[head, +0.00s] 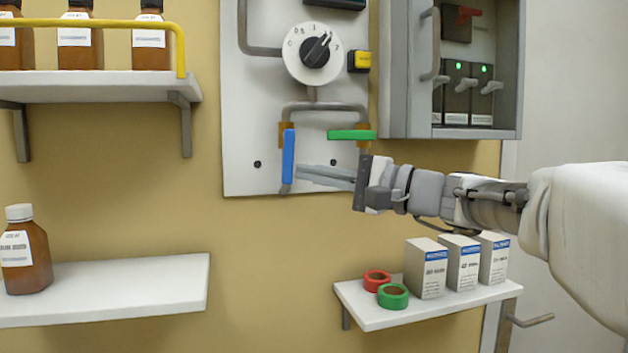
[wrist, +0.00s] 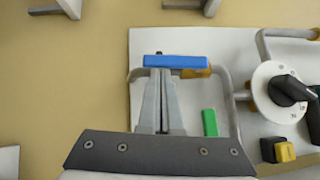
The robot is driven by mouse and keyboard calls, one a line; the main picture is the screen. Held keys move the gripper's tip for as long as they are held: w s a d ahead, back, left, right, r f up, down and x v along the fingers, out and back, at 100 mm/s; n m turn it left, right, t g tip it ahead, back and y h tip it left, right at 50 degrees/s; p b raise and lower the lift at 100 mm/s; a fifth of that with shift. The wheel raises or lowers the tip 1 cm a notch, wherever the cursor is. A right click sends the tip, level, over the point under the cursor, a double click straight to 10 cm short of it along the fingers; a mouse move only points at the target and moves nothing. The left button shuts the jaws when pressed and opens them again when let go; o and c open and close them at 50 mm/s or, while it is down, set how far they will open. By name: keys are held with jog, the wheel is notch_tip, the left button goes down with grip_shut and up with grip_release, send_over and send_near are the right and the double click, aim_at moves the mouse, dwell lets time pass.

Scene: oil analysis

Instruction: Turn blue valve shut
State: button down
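The blue valve handle (head: 288,157) stands upright on the left pipe of the white panel, in line with the pipe. In the wrist view the blue handle (wrist: 176,62) lies across the picture just beyond my fingertips. My gripper (head: 298,174) reaches in from the right, its tips beside the lower part of the handle. In the wrist view my gripper's fingers (wrist: 160,78) lie together with only a thin dark line between them. I see nothing held between them. I cannot tell whether the tips touch the handle.
A green handle (head: 352,134) lies horizontal on the right pipe, close above my gripper. A dial (head: 313,54) and a yellow button (head: 360,61) are higher on the panel. A shelf (head: 400,314) with boxes and tape rolls is below my arm. An open cabinet (head: 395,70) is upper right.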

aim_at(256, 192)
jog(key=shift+s+a+r+m+t+y+b, duration=0.4)
jog(key=shift+a+m+t+b, duration=0.8)
jog(key=shift+b, duration=2.1)
jog(key=shift+s+a+r+m+t+y+b, duration=0.35)
jog(key=shift+a+m+t+b, duration=0.4)
jog(key=shift+a+m+b, duration=1.7)
jog(key=shift+s+a+r+m+t+y+b, duration=0.25)
jog(key=shift+s+a+r+m+t+b, duration=0.5)
jog(key=shift+b, duration=3.4)
jog(key=shift+w+d+f+n, duration=0.1)
jog(key=shift+w+f+n, duration=0.1)
jog(key=shift+f+n, duration=0.15)
jog(key=s+d+f+b, duration=0.2)
jog(key=s+f+b, duration=0.4)
jog(key=f, duration=0.5)
jog(key=shift+s+b, duration=0.3)
jog(key=shift+s, duration=0.1)
